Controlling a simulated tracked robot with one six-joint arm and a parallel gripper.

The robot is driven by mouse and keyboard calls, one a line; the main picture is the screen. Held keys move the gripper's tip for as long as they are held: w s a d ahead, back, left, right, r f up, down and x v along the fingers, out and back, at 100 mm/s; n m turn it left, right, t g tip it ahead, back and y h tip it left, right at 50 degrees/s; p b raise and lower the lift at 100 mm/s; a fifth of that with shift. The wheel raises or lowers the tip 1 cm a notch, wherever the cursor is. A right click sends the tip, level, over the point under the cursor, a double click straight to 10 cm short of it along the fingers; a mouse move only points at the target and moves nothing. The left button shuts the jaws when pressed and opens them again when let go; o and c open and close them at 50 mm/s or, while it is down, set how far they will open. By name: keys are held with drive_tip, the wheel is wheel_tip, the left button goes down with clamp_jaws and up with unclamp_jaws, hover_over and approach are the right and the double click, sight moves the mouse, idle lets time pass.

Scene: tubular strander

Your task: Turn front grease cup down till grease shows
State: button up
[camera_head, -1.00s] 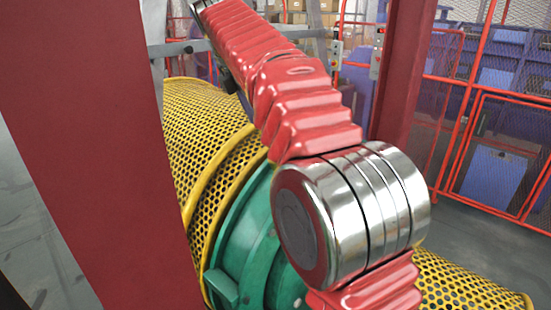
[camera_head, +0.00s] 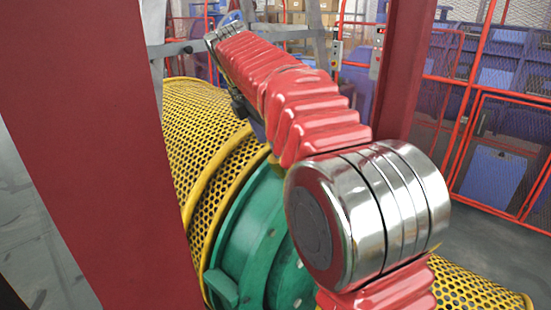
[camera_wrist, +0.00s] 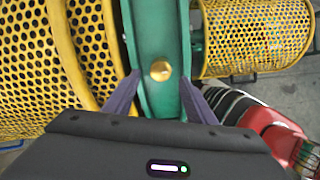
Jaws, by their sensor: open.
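In the wrist view a round brass cup (camera_wrist: 160,70) sits on the green housing (camera_wrist: 157,30), seen from above. My gripper (camera_wrist: 160,82) is open, its two dark fingers apart on either side of the cup's line, with the cup showing just beyond the fingertips. No contact with the cup can be seen. In the head view the green housing (camera_head: 248,245) shows beside the yellow guard, but my arm hides part of it and the cup cannot be made out. The gripper itself does not show clearly there. No grease can be seen.
Yellow perforated guards (camera_head: 200,130) flank the green housing, with another guard (camera_wrist: 255,35) at the right in the wrist view. A wide red post (camera_head: 90,130) stands at the left and another red post (camera_head: 404,70) behind my arm. Red mesh fencing (camera_head: 490,130) lies at the right.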

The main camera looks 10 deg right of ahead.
sight(276, 162)
drive_tip(key=x, duration=0.7)
drive_tip(key=shift+c, duration=0.5)
drive_tip(key=c, duration=0.9)
